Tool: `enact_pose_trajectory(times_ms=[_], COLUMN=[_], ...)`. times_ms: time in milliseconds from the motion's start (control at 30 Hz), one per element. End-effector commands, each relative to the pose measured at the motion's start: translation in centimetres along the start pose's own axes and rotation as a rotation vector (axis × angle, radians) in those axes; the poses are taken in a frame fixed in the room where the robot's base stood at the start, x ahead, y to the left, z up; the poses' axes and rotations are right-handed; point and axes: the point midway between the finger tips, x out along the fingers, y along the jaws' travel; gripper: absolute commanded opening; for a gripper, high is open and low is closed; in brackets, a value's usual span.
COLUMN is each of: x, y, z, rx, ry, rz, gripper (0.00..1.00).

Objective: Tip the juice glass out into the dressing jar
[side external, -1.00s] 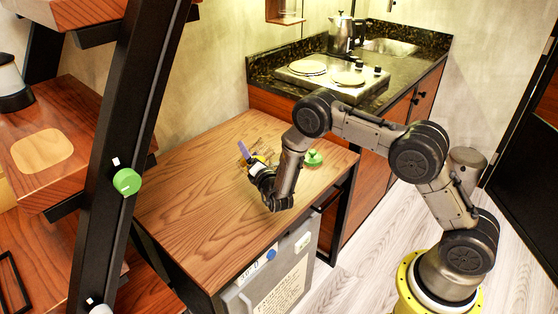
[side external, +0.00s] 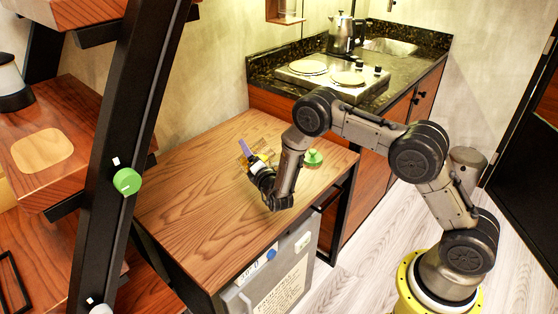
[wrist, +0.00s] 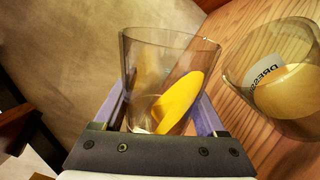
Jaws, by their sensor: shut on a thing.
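My gripper (wrist: 160,108) is shut on the juice glass (wrist: 145,62), with a purple finger on each side of it in the wrist view. The glass is clear and tilted. Yellow-orange juice (wrist: 181,103) lies slanted inside it, toward the jar side. The dressing jar (wrist: 286,92) stands on the wooden top to the right, clear, with a white label partly reading "DRESS" and something pale yellow inside. The glass rim is near the jar, with a gap between them in this view. In the side view my gripper (side external: 250,158) is low over the wooden top, largely hiding glass and jar.
The wooden top (side external: 200,205) is mostly bare to the left and front. A green round object (side external: 313,158) sits on it to the right of my gripper. A hob (side external: 333,78) and a kettle (side external: 345,35) are on the counter behind. A black stair post (side external: 128,150) rises at left.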

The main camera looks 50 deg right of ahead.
Motion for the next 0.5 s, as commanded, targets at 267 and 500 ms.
enact_pose_trajectory(times_ms=[267, 500], x=[0.10, 0.03], y=[0.42, 0.58], z=[0.19, 0.32], rx=[0.040, 0.072], ry=[-0.002, -0.002], rz=[0.003, 0.003], gripper=[0.00, 0.00])
